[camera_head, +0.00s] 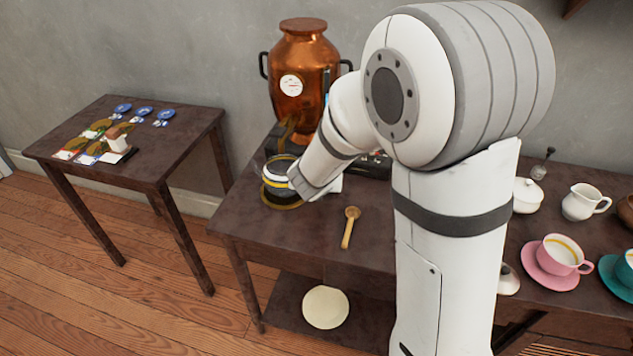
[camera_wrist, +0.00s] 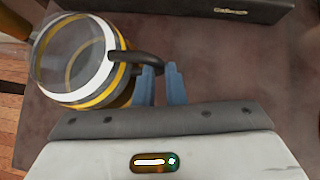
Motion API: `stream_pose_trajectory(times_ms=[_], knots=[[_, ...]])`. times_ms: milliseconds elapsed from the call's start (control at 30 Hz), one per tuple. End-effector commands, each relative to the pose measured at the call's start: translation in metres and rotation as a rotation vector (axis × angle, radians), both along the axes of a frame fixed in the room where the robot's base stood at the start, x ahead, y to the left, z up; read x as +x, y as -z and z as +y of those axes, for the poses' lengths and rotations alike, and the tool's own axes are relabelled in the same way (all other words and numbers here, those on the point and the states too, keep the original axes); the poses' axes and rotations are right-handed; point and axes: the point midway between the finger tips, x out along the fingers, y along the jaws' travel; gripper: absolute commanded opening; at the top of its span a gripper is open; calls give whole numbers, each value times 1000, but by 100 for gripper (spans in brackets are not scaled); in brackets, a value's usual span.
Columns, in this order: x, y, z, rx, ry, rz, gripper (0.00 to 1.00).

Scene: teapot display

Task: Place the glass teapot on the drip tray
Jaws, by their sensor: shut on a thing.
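The glass teapot (camera_head: 276,174) is clear, with white and yellow bands, and is at the left end of the long dark table. In the wrist view the teapot (camera_wrist: 84,60) is at the upper left, its dark handle (camera_wrist: 146,58) between my blue fingertips. My gripper (camera_wrist: 161,72) is shut on that handle. A round dark piece with a golden rim (camera_head: 285,204) shows directly below the teapot in the head view. I cannot tell whether it is the drip tray, or whether the teapot touches it. My arm hides part of the table.
A copper urn (camera_head: 302,80) stands behind the teapot. A dark box (camera_head: 372,166) is to its right. A wooden spoon (camera_head: 349,228) lies near the front. A pink cup (camera_head: 565,254) and a white jug (camera_head: 582,202) are at the right. A smaller table (camera_head: 165,150) stands left across a gap.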

Motion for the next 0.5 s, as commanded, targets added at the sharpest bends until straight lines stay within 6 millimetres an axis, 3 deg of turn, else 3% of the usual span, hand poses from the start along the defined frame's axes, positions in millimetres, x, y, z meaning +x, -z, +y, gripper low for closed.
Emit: stream_pose_trajectory(times_ms=[333, 367, 500], knots=[[0, 3, 1, 1, 0, -3, 0], [0, 2, 1, 0, -1, -2, 12], [0, 2, 1, 0, -1, -2, 23]])
